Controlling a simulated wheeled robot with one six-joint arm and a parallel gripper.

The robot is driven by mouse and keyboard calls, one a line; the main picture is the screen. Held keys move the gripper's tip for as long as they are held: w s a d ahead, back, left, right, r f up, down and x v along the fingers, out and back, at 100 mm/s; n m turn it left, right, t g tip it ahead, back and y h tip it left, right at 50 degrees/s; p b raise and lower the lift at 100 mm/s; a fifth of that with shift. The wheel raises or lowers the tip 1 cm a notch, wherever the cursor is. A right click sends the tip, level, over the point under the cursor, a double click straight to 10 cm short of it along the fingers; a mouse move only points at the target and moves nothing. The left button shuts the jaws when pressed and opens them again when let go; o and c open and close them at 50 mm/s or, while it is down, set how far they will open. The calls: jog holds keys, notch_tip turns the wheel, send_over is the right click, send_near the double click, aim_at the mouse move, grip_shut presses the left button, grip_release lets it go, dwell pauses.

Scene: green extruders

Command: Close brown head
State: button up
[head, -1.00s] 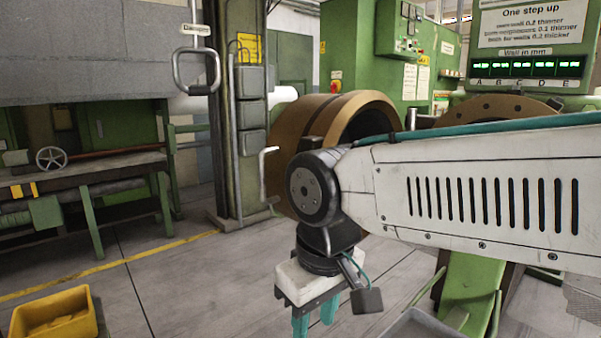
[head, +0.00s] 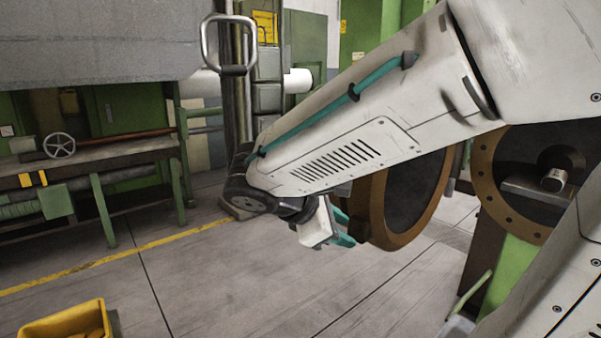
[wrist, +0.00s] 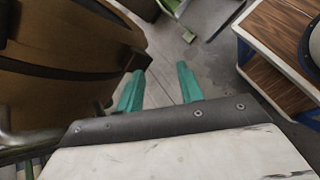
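The brown head (head: 372,205) is a thick round drum with a dark opening, standing swung out to the left of the extruder's brown flange (head: 487,190). My arm hides its upper left part. In the wrist view its curved brown side (wrist: 65,85) fills the upper left. My gripper (wrist: 158,86) has two teal fingers spread apart with nothing between them. The left finger is close beside the head's edge; I cannot tell whether they touch. In the head view my gripper (head: 345,232) is at the head's left side, partly hidden.
A yellow bin (head: 65,322) is on the floor at lower left. A workbench with a handwheel (head: 60,145) stands at left, and a metal handle (head: 228,45) hangs nearby. The floor between is clear. A wood-topped unit (wrist: 285,38) shows at right in the wrist view.

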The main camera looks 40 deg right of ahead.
jog(key=w+a+r+n+t+h, duration=0.1)
jog(key=w+r+n+t+h, duration=0.2)
jog(key=w+n, duration=0.4)
jog(key=w+a+r+n+t+h, duration=0.1)
jog(key=w+n+t+h, duration=0.25)
jog(key=w, duration=0.55)
jog(key=shift+n+g+h, duration=0.25)
jog(key=shift+n, duration=0.1)
jog(key=x, duration=0.7)
jog(key=shift+w+d+r, duration=0.15)
jog(key=shift+w+d, duration=0.05)
jog(key=shift+d, duration=0.1)
grip_shut()
